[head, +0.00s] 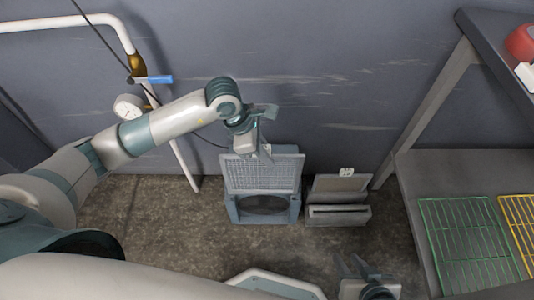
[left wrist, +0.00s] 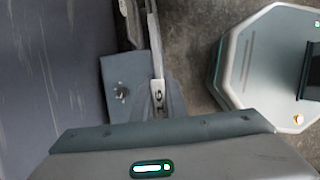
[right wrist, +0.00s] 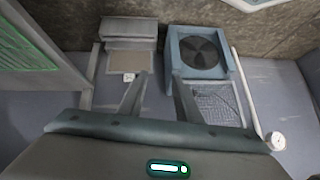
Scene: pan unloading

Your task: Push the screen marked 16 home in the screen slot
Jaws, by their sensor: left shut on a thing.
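The mesh screen (head: 262,174) stands at the wall side of a blue housing with a round dark opening (head: 263,205). Much of the screen shows above the housing; how deep its lower edge sits in the slot is hidden. The housing (right wrist: 201,48) and the mesh (right wrist: 213,100) also show in the right wrist view. My left gripper (head: 262,147) is at the screen's top edge. In the left wrist view, my left gripper (left wrist: 152,88) is shut on its white tab marked 16 (left wrist: 158,96). My right gripper (head: 368,284) is open and empty, apart from the screen; its fingers (right wrist: 157,98) show spread.
A grey holder (head: 338,216) with a tagged panel (head: 341,186) stands close to the housing's right. A bench (head: 412,190) with green and yellow racks is further right. A pipe with a gauge (head: 128,107) is at the left. An octagonal base (head: 275,284) is in front.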

